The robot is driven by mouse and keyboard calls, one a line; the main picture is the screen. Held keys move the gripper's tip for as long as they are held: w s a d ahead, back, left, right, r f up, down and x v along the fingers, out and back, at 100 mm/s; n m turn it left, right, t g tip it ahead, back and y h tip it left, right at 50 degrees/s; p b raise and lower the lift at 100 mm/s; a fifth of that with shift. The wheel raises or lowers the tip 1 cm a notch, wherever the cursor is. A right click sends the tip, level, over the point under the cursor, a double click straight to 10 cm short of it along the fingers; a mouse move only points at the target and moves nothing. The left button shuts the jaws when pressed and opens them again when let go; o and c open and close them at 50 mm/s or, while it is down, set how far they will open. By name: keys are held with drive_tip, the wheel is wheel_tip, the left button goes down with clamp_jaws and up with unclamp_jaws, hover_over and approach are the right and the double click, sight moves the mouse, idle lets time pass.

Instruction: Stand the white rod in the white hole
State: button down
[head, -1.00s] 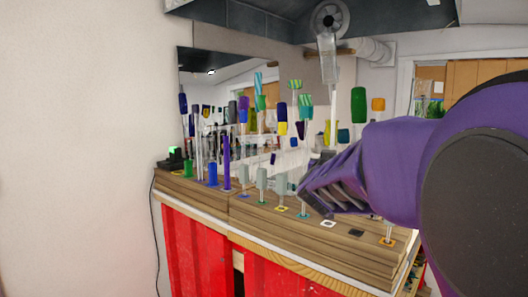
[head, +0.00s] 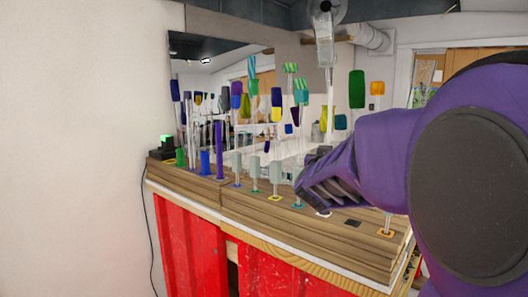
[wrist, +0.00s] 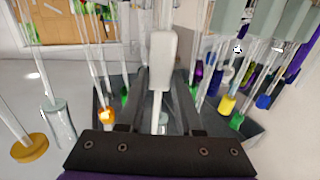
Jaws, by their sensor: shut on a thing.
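My gripper (wrist: 163,120) is shut on a clear glass rod with a pale white block-shaped end (wrist: 163,62); the rod runs between the two dark fingers in the wrist view. In the head view my gripper (head: 308,186) is low over the wooden bench top, and the held rod cannot be picked out there. The white-marked hole (head: 322,213) lies on the bench near the front edge, just below my gripper and partly covered by it. Whether the rod's lower end touches the hole cannot be seen.
Several rods with pale ends, such as one (head: 275,173), stand in a row left of my gripper. A dark-marked hole (head: 352,223) and an orange-marked one holding a rod (head: 388,230) lie to the right.

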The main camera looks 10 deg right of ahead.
idle(0.4)
wheel_tip(320, 180, down, 6)
drive_tip(key=b, duration=0.5)
drive_tip(key=shift+f, duration=0.15)
idle(0.5)
drive_tip(key=shift+f+b, duration=0.3)
drive_tip(key=shift+b, duration=0.2)
idle(0.3)
drive_tip(key=c, duration=0.5)
unclamp_jaws()
drive_tip(key=shift+s, duration=0.1)
